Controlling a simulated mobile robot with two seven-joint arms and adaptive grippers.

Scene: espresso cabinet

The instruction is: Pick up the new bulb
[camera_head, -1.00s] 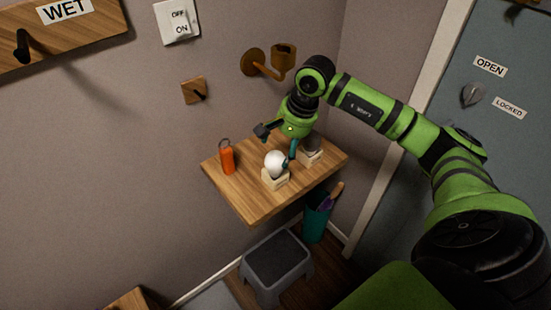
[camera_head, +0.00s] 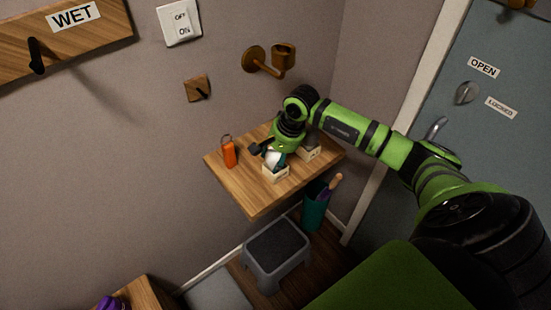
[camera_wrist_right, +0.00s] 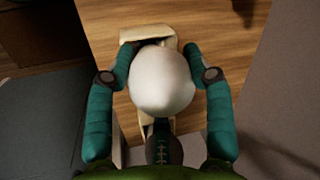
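The white round bulb (camera_wrist_right: 162,82) sits in a small pale holder (camera_head: 275,175) on the wooden wall shelf (camera_head: 252,201). In the head view the bulb (camera_head: 272,161) is partly covered by my right gripper (camera_head: 268,157), which has come down over it. In the right wrist view the teal fingers of my right gripper (camera_wrist_right: 160,62) are spread, one on each side of the bulb, with the tips close to its sides. Whether they touch it I cannot tell. A second pale holder (camera_head: 311,153) stands behind my gripper, its contents mostly hidden. My left gripper is not in view.
An orange bottle-like object (camera_head: 229,153) with a loop stands left on the shelf. A brown wall-mounted cup holder (camera_head: 282,57) is above. Below are a teal bin (camera_head: 313,213) and a grey step stool (camera_head: 275,251). A blue-grey door (camera_head: 500,140) is at the right.

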